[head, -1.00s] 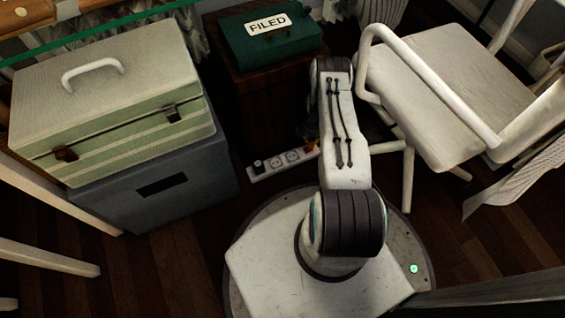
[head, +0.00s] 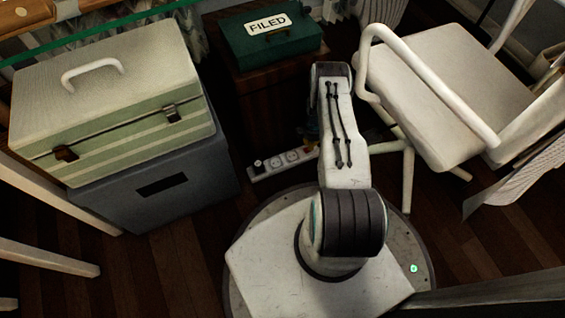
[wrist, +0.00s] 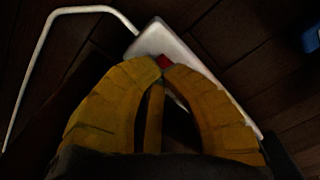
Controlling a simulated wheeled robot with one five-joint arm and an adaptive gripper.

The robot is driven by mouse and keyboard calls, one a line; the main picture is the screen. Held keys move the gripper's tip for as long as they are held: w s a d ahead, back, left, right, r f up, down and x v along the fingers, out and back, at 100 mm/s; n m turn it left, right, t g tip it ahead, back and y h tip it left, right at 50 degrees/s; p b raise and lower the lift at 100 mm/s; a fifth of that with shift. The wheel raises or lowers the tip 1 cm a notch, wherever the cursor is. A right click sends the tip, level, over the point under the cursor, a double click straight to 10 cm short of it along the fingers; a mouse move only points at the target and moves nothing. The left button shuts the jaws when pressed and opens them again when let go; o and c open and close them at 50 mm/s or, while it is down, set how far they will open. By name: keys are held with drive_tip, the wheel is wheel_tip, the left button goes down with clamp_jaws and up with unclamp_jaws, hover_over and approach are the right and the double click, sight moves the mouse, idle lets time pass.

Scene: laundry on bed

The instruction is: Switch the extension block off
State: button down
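The extension block (head: 283,164) is a white strip with several sockets, lying on the dark floor between the grey box and my arm. Its right end is hidden by my arm in the head view. In the wrist view the white block (wrist: 184,50) runs diagonally under my gripper, with a red switch (wrist: 164,61) near its upper end. My gripper (wrist: 164,69) has yellow fingers with tips drawn together, right at the red switch and partly covering it. I cannot tell whether they touch it. Nothing shows held between the tips.
A white cord (wrist: 75,10) loops from the block's end. A grey box (head: 160,185) with a green-striped case (head: 120,150) stands left. A dark cabinet with a green "FILED" box (head: 270,47) stands behind. A white chair (head: 440,90) stands right. A blue object (wrist: 312,38) lies at the wrist view's edge.

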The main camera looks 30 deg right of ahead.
drive_tip(key=shift+f, duration=0.95)
idle(0.6)
drive_tip(key=shift+r, duration=0.15)
drive_tip(key=shift+r+p, duration=2.4)
drive_tip(key=shift+r, duration=1)
